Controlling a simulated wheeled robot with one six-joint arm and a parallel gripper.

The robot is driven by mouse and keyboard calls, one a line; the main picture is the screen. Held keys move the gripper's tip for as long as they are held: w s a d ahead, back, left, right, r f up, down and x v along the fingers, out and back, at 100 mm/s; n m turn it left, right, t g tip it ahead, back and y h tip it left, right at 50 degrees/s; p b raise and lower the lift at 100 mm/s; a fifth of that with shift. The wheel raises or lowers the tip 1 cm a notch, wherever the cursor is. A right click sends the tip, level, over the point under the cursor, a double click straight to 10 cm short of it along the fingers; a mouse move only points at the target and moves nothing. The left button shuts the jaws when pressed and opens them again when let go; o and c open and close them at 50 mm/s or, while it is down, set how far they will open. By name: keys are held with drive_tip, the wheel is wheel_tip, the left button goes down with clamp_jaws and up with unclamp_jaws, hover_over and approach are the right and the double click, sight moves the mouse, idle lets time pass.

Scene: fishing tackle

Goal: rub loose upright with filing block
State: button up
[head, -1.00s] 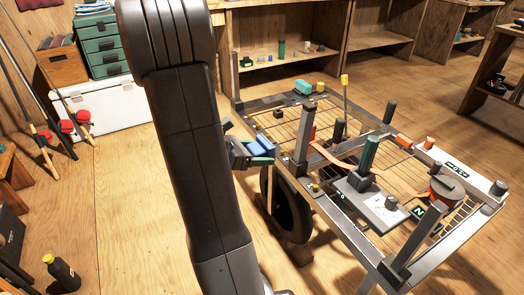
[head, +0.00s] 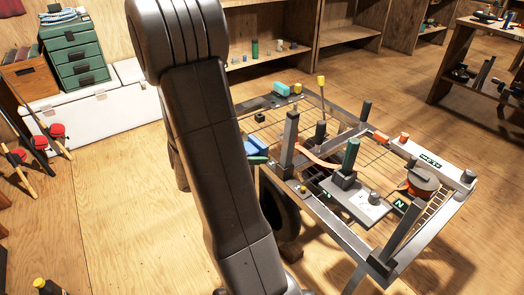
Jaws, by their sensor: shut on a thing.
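My gripper (head: 257,160) is mostly hidden behind my dark arm; only its end shows at the left side of the wire-topped cart. It is shut on a blue block (head: 257,146), which seems to be the filing block. The block is just left of a tall grey upright (head: 290,138) at the cart's near left corner. I cannot tell whether they touch. Other grey uprights stand on the cart's frame, one at the back (head: 365,111) and one at the near right (head: 403,232). Which one is loose does not show.
The cart top (head: 340,226) holds a grey plate with a green-handled tool (head: 351,157), an orange strap (head: 318,158), a round reel-like thing (head: 421,181) and small pieces. Open wooden floor (head: 130,190) lies left.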

drive_tip(key=shift+w+d+f+b, duration=0.1)
drive_tip(key=shift+w+d+b, duration=0.15)
drive_tip(key=shift+w+d, duration=0.4)
drive_tip(key=shift+w+d+f+b, duration=0.1)
drive_tip(key=shift+w+d+b, duration=0.3)
drive_tip(key=shift+d, duration=0.5)
drive_tip(key=shift+w+d+f+b, duration=0.1)
drive_tip(key=shift+w+d+b, duration=0.05)
drive_tip(key=shift+w+d, duration=0.55)
drive_tip(key=shift+w+d, duration=0.6)
drive_tip(key=shift+d, duration=0.3)
drive_tip(key=shift+b, duration=0.3)
drive_tip(key=s+d, duration=0.1)
drive_tip(key=s+d+b, duration=0.1)
drive_tip(key=s, duration=0.1)
drive_tip(key=shift+s+d, duration=0.15)
drive_tip(key=shift+d, duration=0.1)
drive_tip(key=shift+w+a+p, duration=0.2)
drive_tip(key=shift+w+a, duration=0.35)
drive_tip(key=shift+w, duration=0.35)
drive_tip(key=shift+w+a+p, duration=0.15)
drive_tip(key=shift+w+a, duration=0.4)
drive_tip(key=shift+w, duration=0.3)
drive_tip(key=shift+c, duration=0.3)
